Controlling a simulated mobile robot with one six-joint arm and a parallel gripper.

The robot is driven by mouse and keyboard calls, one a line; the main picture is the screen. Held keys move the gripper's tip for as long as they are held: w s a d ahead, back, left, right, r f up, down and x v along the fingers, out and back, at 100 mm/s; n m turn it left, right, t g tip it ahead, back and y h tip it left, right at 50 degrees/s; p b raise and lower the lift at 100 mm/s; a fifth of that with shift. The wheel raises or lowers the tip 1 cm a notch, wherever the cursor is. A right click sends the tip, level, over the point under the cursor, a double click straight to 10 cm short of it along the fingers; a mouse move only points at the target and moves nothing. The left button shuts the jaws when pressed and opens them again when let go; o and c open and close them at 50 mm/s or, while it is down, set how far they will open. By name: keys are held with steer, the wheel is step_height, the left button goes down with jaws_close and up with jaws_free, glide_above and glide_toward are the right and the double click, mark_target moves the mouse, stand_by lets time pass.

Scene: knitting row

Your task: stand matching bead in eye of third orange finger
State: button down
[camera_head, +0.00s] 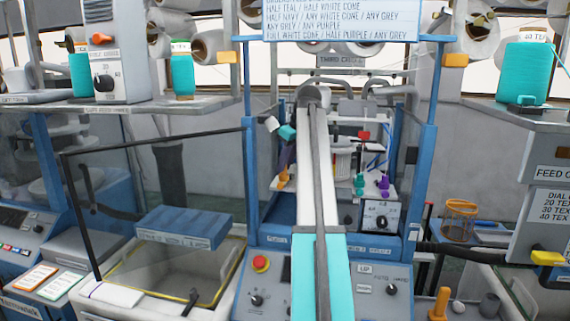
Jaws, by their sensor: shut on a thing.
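My white and teal arm rises from the bottom centre into the blue-framed machine and bends left at its top. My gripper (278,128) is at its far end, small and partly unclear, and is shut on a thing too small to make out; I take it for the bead. An orange finger (283,178) stands below it, inside the machine's left side, apart from the gripper. A teal finger (360,183) and a purple finger (384,183) stand on the right of my arm. My arm hides the middle of the row. Any eye in the fingers is too small to see.
Blue posts (428,130) flank the machine, and a sign (340,20) crosses its top. A control panel (270,295) with a red button is in front. At left are an open bin (130,280) and a blue slab (185,228). An orange peg (440,303) stands at lower right.

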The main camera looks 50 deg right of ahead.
steer(key=shift+f, duration=0.45)
stand_by(0.5)
steer(key=c, duration=1.6)
jaws_free()
steer(key=shift+r, duration=0.1)
steer(key=shift+b+v, duration=0.7)
steer(key=shift+v, duration=6.15)
